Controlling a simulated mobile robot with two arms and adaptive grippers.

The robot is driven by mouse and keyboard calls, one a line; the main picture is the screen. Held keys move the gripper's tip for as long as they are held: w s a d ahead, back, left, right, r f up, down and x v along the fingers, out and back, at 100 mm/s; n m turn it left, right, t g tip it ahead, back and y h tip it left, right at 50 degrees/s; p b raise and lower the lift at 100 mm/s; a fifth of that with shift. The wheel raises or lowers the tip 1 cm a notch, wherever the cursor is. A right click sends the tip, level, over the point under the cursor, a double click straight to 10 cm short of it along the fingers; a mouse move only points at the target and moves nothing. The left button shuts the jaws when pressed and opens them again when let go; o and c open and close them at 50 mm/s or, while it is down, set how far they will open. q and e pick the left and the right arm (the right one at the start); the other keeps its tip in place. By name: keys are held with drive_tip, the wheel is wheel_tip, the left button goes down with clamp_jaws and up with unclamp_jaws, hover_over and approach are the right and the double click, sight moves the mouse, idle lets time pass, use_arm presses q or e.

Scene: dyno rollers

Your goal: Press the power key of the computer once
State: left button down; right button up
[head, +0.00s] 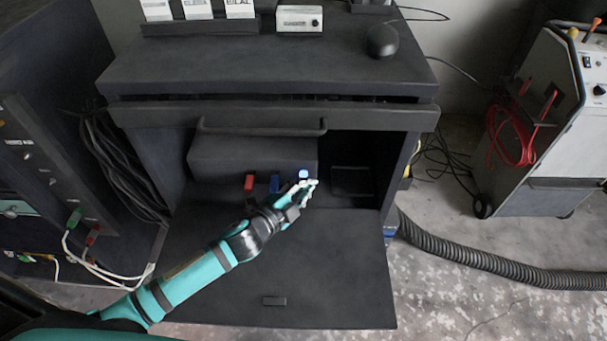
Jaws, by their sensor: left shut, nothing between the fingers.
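The computer (240,156) is a dark box inside the open black cabinet. On its lower front are a red piece (249,181) and a dark blue piece (274,183). A lighter blue, square spot (303,173) shows at its right end and looks like the power key. My left gripper (308,187) is shut and empty, with its pale fingertips just below and beside this spot. I cannot tell whether they touch it. The fingers partly hide the area around it. My right gripper is not in view.
The cabinet's lowered door (320,285) lies below my left arm. A drawer handle (262,127) juts out above the computer. A wheeled machine (555,110) and ribbed hose (480,262) are at right.

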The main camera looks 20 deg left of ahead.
use_arm(q)
drive_tip(key=shift+w, duration=0.15)
drive_tip(key=shift+w+r, duration=0.1)
drive_tip(key=shift+w, duration=0.05)
drive_tip(key=shift+w+a, duration=0.1)
drive_tip(key=shift+w, duration=0.05)
drive_tip(key=shift+w+a, duration=0.1)
drive_tip(key=shift+w, duration=0.25)
idle(0.9)
drive_tip(key=shift+s+p, duration=0.1)
drive_tip(key=shift+p, duration=0.2)
drive_tip(key=shift+s+d, duration=0.2)
drive_tip(key=shift+s, duration=0.5)
drive_tip(key=shift+s, duration=0.1)
